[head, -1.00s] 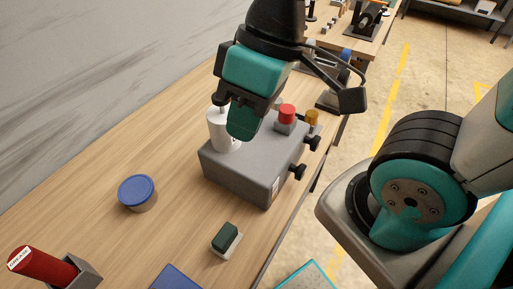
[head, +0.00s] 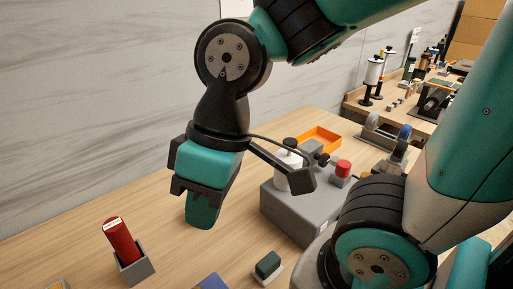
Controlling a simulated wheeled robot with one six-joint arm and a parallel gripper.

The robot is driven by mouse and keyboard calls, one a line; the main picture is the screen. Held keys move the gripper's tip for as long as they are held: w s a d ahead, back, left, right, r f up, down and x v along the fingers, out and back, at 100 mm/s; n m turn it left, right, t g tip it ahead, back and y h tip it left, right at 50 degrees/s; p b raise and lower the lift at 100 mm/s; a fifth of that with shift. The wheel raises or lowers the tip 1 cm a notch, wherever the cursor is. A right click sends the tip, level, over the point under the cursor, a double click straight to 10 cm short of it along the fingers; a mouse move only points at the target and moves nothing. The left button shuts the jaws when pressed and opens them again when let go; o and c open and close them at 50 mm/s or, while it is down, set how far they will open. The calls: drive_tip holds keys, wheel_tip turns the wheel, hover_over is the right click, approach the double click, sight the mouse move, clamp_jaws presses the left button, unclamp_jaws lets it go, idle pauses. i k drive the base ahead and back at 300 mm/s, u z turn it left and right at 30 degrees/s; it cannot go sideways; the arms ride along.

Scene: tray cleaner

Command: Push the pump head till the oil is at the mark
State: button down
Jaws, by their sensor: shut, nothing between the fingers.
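A grey box unit (head: 292,213) stands on the wooden bench, right of my gripper. On it are a white cylinder (head: 281,180), partly hidden by my wrist bracket, a black knob (head: 290,143) above it, and a red cap (head: 343,168) on a grey base. I cannot tell for certain which part is the pump head. No oil level or mark can be made out. My gripper (head: 202,213) is shut and empty, pointing down left of the box, apart from it in the picture.
A red tube (head: 121,241) stands in a grey holder (head: 135,271) at front left. A green-topped block (head: 268,264) and part of a blue item (head: 212,282) lie at the front. An orange tray (head: 322,137) is behind the box. The bench left of my gripper is bare.

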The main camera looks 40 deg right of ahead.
sight(293, 143)
drive_tip(key=k, duration=0.55)
drive_tip(key=z, duration=0.7)
